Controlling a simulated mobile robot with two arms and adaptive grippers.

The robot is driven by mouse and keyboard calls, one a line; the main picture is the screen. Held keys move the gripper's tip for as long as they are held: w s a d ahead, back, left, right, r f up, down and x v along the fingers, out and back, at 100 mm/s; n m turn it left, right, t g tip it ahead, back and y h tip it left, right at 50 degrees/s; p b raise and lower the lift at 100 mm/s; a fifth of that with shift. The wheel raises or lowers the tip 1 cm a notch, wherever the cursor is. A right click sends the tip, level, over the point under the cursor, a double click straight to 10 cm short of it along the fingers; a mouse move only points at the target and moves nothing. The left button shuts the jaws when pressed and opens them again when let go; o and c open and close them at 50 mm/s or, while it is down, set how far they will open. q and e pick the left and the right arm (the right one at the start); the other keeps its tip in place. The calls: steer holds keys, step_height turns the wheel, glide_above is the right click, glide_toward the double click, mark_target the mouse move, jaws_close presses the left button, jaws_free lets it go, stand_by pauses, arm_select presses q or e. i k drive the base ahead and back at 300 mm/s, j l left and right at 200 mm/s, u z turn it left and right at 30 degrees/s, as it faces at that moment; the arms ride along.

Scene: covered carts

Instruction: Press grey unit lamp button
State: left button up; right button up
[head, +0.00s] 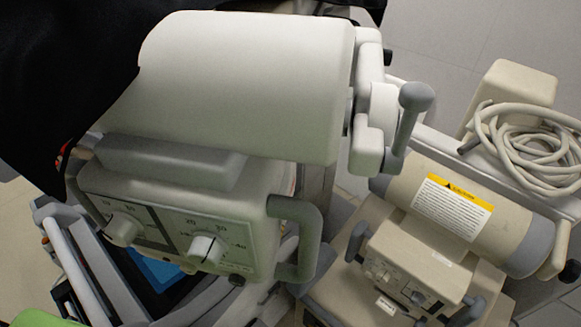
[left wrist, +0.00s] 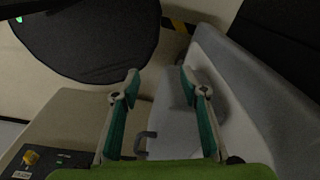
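A pale grey-white unit (head: 180,215) with two dials stands in the middle of the head view, its large rounded top housing (head: 245,80) above the dial panel. I cannot make out which control is a lamp button. In the left wrist view a dark panel (left wrist: 45,162) with a yellow knob (left wrist: 30,158) and small green marks shows at the lower left. My left gripper (left wrist: 160,80) is open, with nothing between its teal-lined fingers; a grey-white surface and a small dark handle lie beyond them. My right gripper is not in view.
To the right stands a beige machine with a cylinder (head: 470,210), a warning label and a coiled hose (head: 525,140). A grey lever (head: 412,110) sticks out between them. Floor shows at the upper right.

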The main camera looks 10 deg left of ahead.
mark_target(188, 268)
steer(key=u, duration=1.15)
